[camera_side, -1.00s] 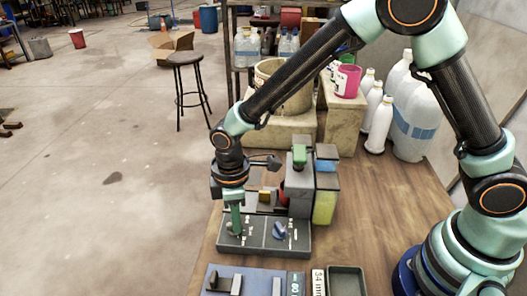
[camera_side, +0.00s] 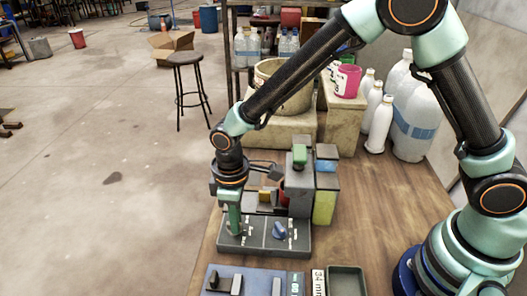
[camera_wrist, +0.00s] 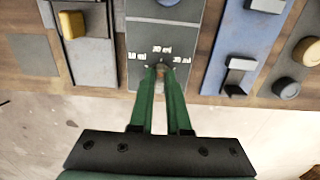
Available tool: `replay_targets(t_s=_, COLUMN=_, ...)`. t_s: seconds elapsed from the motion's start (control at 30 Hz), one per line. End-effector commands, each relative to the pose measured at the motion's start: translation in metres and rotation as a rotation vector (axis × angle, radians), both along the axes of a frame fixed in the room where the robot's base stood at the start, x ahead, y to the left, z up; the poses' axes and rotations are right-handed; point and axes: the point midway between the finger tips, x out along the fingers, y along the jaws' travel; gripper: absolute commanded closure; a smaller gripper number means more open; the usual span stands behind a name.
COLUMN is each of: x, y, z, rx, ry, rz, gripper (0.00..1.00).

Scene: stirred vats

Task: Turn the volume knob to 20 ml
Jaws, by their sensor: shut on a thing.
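The grey control panel (camera_side: 262,247) lies on the wooden table under my gripper (camera_side: 234,231). My gripper points straight down, its green fingers shut on the volume knob at the panel's left part. In the wrist view the fingertips of my gripper (camera_wrist: 162,70) close around the small volume knob (camera_wrist: 162,66), which is mostly hidden. White labels surround it: 10 ml at left, 20 ml (camera_wrist: 161,49) at top, 30 ml at right. I cannot tell where the knob's mark points. A blue knob (camera_side: 280,230) is on the panel's right part; its edge shows in the wrist view (camera_wrist: 168,2).
Behind the panel stand a grey unit with a green top (camera_side: 299,155) and a yellow-green container (camera_side: 325,205). A blue panel with grey handles (camera_side: 245,283) and a dark tray (camera_side: 346,280) lie in front. White bottles (camera_side: 380,125) stand at the back right. Bare table lies to the right.

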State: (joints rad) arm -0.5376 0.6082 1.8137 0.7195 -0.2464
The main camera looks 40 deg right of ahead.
Motion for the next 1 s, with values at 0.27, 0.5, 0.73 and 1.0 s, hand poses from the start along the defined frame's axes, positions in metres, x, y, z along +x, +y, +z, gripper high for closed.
replay_targets(t_s=0.27, x=0.000, y=0.000, z=0.001, rx=-0.001, ry=0.001, rz=0.001, gripper=0.55)
replay_targets(t_s=0.5, x=0.000, y=0.000, z=0.003, rx=0.000, ry=0.000, rz=0.001, gripper=0.55)
replay_targets(t_s=0.73, x=0.001, y=0.001, z=0.035, rx=0.003, ry=-0.004, rz=0.001, gripper=0.55)
replay_targets(t_s=1.0, x=0.001, y=0.001, z=0.089, rx=0.002, ry=-0.004, rz=0.001, gripper=0.55)
